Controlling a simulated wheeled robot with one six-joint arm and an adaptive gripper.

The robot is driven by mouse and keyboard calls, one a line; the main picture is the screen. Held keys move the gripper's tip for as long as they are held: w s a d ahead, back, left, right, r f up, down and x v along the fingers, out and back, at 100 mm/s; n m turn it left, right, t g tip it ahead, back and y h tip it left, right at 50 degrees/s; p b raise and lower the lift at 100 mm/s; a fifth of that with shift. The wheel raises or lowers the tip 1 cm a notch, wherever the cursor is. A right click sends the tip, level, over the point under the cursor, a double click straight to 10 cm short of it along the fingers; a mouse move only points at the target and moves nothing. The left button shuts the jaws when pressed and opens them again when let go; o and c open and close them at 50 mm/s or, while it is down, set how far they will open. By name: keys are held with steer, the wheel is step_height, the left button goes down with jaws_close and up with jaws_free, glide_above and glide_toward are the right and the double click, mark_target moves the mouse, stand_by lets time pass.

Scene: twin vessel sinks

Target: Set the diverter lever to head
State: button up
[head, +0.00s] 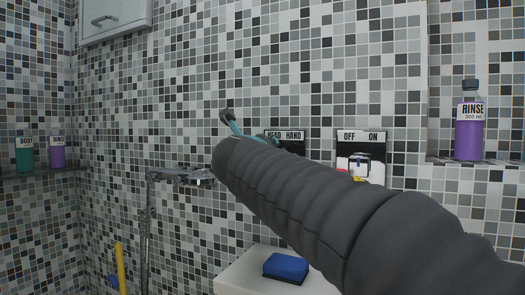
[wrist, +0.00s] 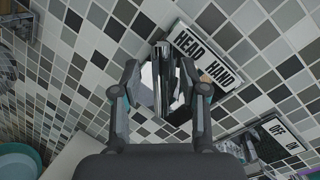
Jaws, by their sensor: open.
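The diverter's label plate (wrist: 206,56), reading HEAD and HAND, is on the tiled wall in the wrist view. It also shows in the head view (head: 285,135), partly behind my arm. The chrome diverter lever (wrist: 163,82) stands out just below the HEAD end of the plate. My gripper (wrist: 160,68) is open, with one finger on each side of the lever. I cannot tell whether either finger touches it. In the head view my arm hides the lever and most of the gripper.
An OFF/ON plate (head: 361,136) with its control is to the right, close to my arm. A ledge below holds a blue sponge (head: 286,267). A shower fitting (head: 182,175) is at left. A RINSE bottle (head: 469,126) stands in a niche at right.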

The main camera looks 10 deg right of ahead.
steer(key=v, duration=1.1)
